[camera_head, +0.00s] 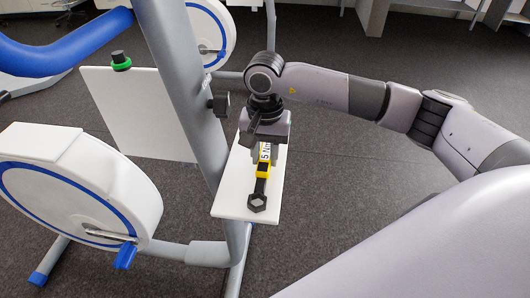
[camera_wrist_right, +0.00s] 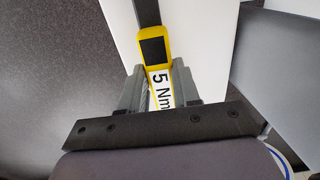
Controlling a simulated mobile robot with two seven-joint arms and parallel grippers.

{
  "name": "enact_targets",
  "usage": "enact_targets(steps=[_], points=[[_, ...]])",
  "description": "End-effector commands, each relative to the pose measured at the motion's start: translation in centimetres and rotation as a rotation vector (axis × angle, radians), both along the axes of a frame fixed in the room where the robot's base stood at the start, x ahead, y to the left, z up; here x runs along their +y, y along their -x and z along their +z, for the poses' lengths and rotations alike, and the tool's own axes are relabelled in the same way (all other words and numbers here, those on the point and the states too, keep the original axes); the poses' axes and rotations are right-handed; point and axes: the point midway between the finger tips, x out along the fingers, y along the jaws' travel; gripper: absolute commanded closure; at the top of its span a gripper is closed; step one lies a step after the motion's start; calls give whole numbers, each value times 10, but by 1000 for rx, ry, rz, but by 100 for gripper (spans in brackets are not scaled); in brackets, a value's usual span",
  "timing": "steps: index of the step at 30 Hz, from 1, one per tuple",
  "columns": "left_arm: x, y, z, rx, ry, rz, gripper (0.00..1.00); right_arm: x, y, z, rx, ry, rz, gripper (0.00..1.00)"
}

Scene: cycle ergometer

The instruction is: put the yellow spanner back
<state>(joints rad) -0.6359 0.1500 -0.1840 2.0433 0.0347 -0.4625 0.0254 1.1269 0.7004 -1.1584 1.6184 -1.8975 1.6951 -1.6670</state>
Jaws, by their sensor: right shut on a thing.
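The yellow spanner (camera_head: 262,169) has a yellow body with a dark window, a white "5 Nm" label and a dark shaft ending in a dark head. My right gripper (camera_head: 264,150) is shut on its labelled handle, and the shaft points toward the camera. In the right wrist view the spanner (camera_wrist_right: 154,48) runs up and away from between the fingers (camera_wrist_right: 157,88). It lies over a white shelf (camera_head: 233,195) on the ergometer's post. I cannot tell whether it touches the shelf. My left gripper is not in view.
The grey post (camera_head: 180,75) stands just left of the shelf, with a black knob (camera_head: 220,104) on it. A white panel (camera_head: 140,115) with a green-ringed black knob (camera_head: 121,62) is further left. A white flywheel housing (camera_head: 75,175) is at the left.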

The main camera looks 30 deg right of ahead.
Motion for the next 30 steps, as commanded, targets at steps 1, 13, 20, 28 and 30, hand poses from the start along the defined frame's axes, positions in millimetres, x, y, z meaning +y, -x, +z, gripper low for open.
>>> enact_targets(steps=[1,13,20,28,30], points=[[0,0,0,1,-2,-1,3,0,0,1,-1,0,0,100],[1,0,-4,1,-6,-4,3,0,0,-2,-1,0,0,100],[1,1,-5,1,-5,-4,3,0,0,-3,-1,0,0,39],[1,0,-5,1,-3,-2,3,0,0,-3,1,1,0,39],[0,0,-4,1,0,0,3,0,0,1,-1,1,0,39]])
